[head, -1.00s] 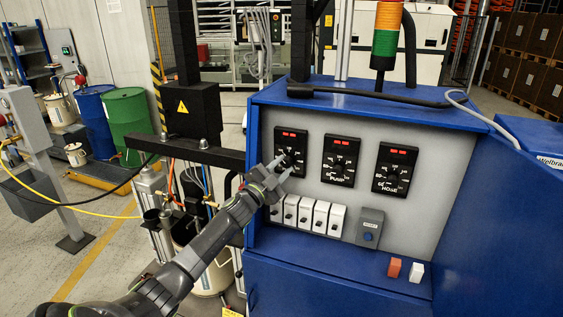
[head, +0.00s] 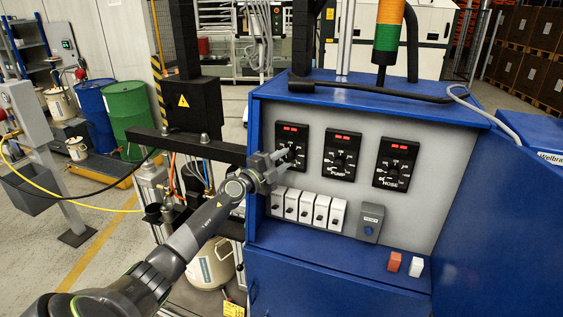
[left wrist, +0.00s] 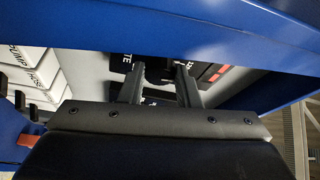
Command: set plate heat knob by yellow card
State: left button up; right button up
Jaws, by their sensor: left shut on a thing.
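The left of three black control modules (head: 292,133) has a red display and a knob, mostly hidden behind my fingertips. My left gripper (head: 287,157) reaches it from the left and is shut on that knob. In the left wrist view, the two fingers (left wrist: 160,86) point at the black module, where the letters "TE" show; the knob's pointer cannot be read. A small yellow card (head: 233,309) shows at the bottom edge of the head view, its writing too small to read. My right gripper is not in view.
Pump (head: 341,154) and hose (head: 396,163) modules sit to the right on the grey panel. White switches (head: 306,207) and a grey reset box (head: 369,222) are below. A black beam (head: 187,146) runs left of the blue cabinet (head: 340,275).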

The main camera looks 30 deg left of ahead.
pick_arm(q)
jog(key=shift+r+m+g, duration=0.15)
jog(key=shift+m+g, duration=0.25)
jog(key=shift+m, duration=0.6)
jog(key=o, duration=1)
jog(key=shift+c, duration=0.2)
